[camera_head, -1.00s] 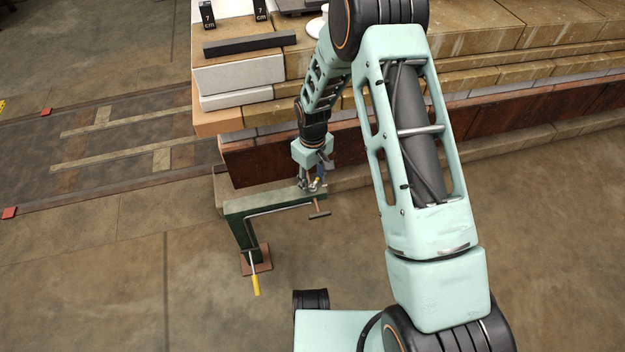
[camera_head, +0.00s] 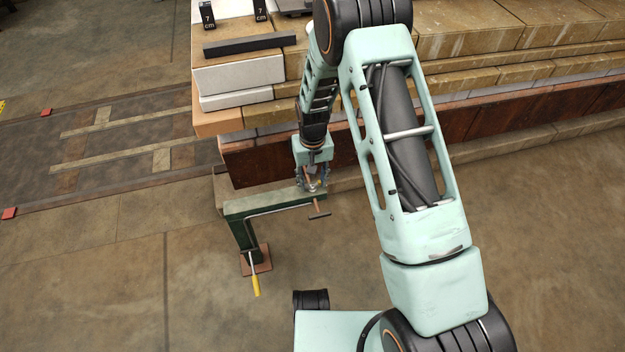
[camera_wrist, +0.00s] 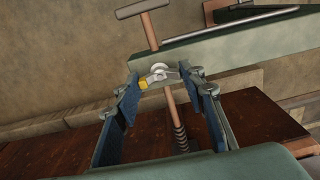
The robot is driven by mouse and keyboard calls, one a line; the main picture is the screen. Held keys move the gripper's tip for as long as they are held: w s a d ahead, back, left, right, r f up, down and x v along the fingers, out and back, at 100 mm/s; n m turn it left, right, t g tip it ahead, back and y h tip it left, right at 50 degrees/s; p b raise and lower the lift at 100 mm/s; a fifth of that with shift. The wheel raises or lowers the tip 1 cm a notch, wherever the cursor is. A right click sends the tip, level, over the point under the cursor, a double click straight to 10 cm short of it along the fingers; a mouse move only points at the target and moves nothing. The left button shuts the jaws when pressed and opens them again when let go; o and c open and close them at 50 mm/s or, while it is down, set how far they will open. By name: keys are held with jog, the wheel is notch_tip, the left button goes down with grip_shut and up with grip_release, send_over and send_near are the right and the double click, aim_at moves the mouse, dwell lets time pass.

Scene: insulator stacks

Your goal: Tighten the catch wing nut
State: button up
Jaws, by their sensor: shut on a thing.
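The wing nut (camera_wrist: 160,72), pale metal with one yellow-tipped wing, sits on the green arm (camera_wrist: 215,52) of a stand in the wrist view. My gripper (camera_wrist: 160,82) has its two blue-padded fingers on either side of it, shut on its wings. In the head view my gripper (camera_head: 312,186) is at the right end of the green arm (camera_head: 262,205), and the nut is too small to make out there. A copper-coloured rod with a T-handle (camera_wrist: 142,9) passes by the nut, its threaded end showing between the fingers.
The green stand's foot plate (camera_head: 257,262) rests on the floor, with a yellow-handled lever (camera_head: 256,284) beside it. A layered block stack with a dark red beam (camera_head: 262,158) stands close behind my gripper. The floor at lower left is clear.

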aim_at(313, 182)
jog(key=o, duration=1.2)
jog(key=shift+c, duration=0.2)
notch_tip(313, 182, up, 12)
jog(key=shift+r, duration=0.1)
